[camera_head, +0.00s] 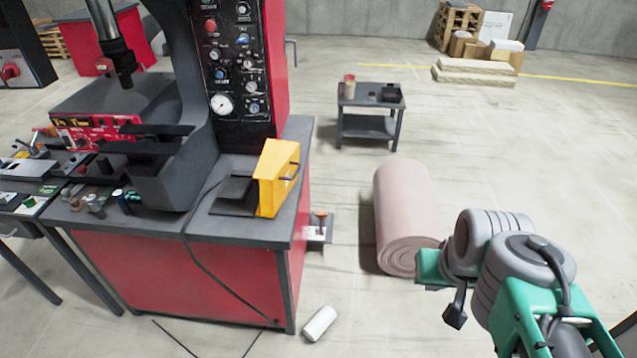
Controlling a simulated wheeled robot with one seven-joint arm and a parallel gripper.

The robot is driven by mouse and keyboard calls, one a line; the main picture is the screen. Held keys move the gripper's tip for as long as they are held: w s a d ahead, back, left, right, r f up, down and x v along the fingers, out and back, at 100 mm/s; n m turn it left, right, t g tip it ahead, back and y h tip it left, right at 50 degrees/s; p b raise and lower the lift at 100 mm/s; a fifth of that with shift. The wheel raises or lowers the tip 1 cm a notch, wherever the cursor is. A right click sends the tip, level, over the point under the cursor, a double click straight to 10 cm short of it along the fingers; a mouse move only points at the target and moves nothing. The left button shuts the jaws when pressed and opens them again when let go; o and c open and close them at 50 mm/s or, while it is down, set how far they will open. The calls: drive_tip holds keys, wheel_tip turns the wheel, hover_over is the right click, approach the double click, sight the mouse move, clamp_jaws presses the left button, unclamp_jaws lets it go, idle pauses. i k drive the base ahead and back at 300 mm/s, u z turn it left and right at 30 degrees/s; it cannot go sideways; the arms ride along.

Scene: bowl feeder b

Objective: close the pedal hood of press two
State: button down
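The yellow pedal hood (278,178) stands upright on the right part of the press bench top (246,231), with a dark handle (289,170) on its right face. A flat dark plate (236,197) lies beside its left foot, and a black cable (195,258) runs from there down the bench front. The hood looks raised off the plate, but its hinge is not clear. My grey and green arm is at the lower right, well apart from the hood. My gripper's fingers cannot be made out.
The press body (188,110) and its control panel (236,80) rise behind and left of the hood. A white cylinder (319,323) lies by the bench corner. A small cart (368,126) stands farther back.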

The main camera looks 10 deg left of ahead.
sight(277, 167)
drive_tip(key=u, duration=0.9)
drive_tip(key=i, duration=0.9)
drive_tip(key=u, duration=0.95)
